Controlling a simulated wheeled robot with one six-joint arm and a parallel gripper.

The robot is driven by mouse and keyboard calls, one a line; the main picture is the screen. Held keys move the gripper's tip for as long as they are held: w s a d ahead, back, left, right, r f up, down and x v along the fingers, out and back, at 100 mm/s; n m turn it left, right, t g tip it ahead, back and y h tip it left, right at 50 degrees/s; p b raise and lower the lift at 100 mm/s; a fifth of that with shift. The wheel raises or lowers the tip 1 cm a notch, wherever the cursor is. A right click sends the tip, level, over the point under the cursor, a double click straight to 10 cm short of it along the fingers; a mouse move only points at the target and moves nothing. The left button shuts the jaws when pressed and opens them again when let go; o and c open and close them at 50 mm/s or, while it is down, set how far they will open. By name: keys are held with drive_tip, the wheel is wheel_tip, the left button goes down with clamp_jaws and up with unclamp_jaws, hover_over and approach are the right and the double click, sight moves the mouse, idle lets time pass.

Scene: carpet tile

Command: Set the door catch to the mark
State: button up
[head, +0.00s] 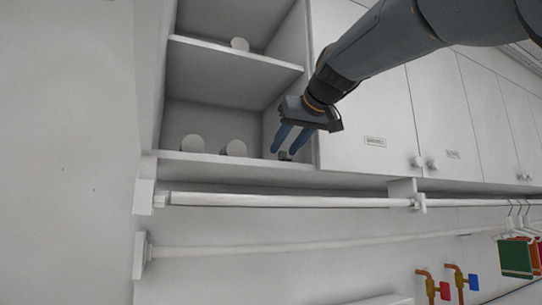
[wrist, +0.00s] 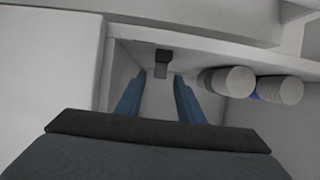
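A small dark block, which looks like the door catch (head: 285,156), sits at the front of the open cabinet's bottom shelf, near its right wall. In the wrist view the dark catch (wrist: 163,63) shows just beyond the fingertips, roughly centred between them. My gripper (head: 283,151) reaches into the lower compartment with its blue fingers pointing down at the catch. In the wrist view my gripper (wrist: 160,77) is open, with nothing seen between the fingers.
Closed white doors (head: 365,120) lie to the right. A white rail (head: 290,201) runs below the cabinet.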

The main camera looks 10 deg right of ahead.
sight(282, 152)
drive_tip(key=shift+p+x, duration=0.4)
drive_tip(key=shift+x, duration=1.2)
clamp_jaws()
